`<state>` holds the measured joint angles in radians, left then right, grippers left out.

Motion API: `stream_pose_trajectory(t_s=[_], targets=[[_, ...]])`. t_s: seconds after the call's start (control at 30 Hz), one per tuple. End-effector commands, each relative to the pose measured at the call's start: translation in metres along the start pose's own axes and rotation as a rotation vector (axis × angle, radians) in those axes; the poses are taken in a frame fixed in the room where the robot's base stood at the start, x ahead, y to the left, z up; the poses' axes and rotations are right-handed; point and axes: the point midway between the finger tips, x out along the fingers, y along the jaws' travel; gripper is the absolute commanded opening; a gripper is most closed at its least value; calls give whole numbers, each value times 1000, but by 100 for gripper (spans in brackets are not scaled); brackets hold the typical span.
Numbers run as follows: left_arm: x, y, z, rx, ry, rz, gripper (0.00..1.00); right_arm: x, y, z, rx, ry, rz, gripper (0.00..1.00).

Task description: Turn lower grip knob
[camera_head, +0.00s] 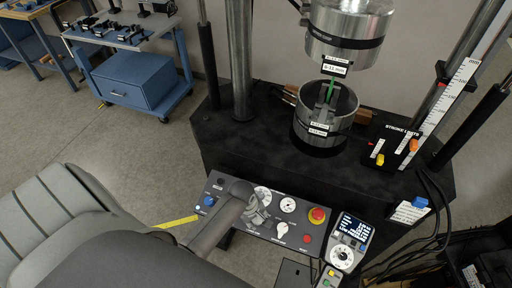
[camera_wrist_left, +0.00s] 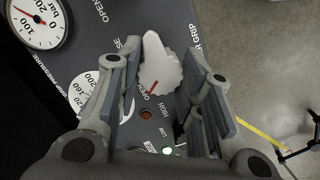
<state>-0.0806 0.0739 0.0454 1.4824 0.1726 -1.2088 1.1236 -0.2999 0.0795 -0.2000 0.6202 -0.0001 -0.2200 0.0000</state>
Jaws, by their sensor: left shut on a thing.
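My left gripper (camera_head: 257,211) reaches down over the control panel (camera_head: 272,238) in the head view. In the left wrist view its two fingers (camera_wrist_left: 160,78) stand on either side of a white knob (camera_wrist_left: 157,58) with a red pointer line, and the gripper is shut on it. The label beside this knob is partly hidden and ends in "GRIP". "OPEN", "CLOSE", "HIGH" and "LOW" show around it. My right gripper is not in view.
A red emergency button (camera_head: 317,215), a gauge (camera_head: 288,205) and a handheld controller (camera_head: 346,246) are right of the gripper. The lower grip cylinder (camera_head: 318,122) holds a green specimen (camera_head: 330,91) behind the panel. A blue cart (camera_head: 135,82) stands back left.

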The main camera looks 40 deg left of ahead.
Motion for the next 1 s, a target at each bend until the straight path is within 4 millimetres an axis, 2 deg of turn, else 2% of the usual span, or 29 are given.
stream_pose_trajectory(t_s=[0.37,1.0], targets=[[0,0,0,111,0,-19,10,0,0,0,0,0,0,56],[0,2,0,683,2,-103,10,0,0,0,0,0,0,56]])
